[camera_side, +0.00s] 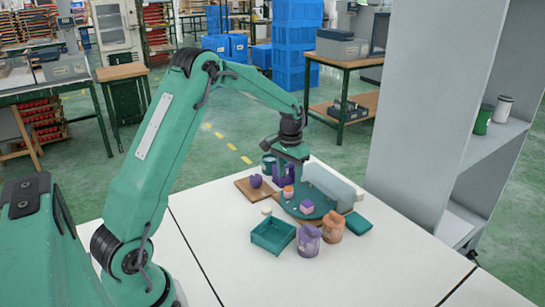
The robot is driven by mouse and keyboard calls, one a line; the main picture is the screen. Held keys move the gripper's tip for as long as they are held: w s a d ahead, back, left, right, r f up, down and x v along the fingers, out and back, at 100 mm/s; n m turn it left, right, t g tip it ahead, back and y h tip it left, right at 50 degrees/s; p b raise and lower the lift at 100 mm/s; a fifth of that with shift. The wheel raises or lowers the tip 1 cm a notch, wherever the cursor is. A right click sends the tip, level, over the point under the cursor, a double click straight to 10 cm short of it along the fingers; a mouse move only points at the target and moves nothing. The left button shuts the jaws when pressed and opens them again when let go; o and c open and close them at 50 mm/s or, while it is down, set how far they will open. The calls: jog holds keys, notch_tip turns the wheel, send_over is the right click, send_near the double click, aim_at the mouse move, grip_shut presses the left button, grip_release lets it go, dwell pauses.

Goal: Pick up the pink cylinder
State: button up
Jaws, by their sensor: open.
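My gripper (289,176) points down over the round teal tray (318,213), and its jaws are open. A small rounded object with an orange top and a paler lower part (288,192) sits just below the jaws. A small pinkish-purple block with a cream top (307,207) stands on the tray to its right. I cannot tell for sure which thing is the pink cylinder. The jaws hide part of what lies behind them.
A purple rounded object (255,181) sits on a wooden board (243,187). A teal open box (272,235), purple jar (308,241) and orange jar (332,227) stand in front. A teal block (358,223) lies right. The white table (350,275) is clear in front.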

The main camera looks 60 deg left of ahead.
aim_at(289, 188)
jog(key=shift+f, duration=2.6)
jog(key=c, duration=1)
jog(key=shift+r, duration=0.15)
jog(key=shift+r, duration=0.6)
jog(key=r, duration=0.1)
jog(key=d+r, duration=0.1)
jog(key=r, duration=0.1)
jog(key=shift+r, duration=0.1)
jog(key=d+r, duration=0.2)
jog(key=d, duration=0.1)
jog(key=s+d+r, duration=0.1)
jog(key=d+r, duration=0.1)
jog(key=d, duration=0.2)
jog(key=s+d+r, duration=0.1)
jog(key=d+r, duration=0.1)
jog(key=d, duration=0.1)
jog(key=shift+s+d+r, duration=0.15)
jog(key=shift+s+d, duration=0.05)
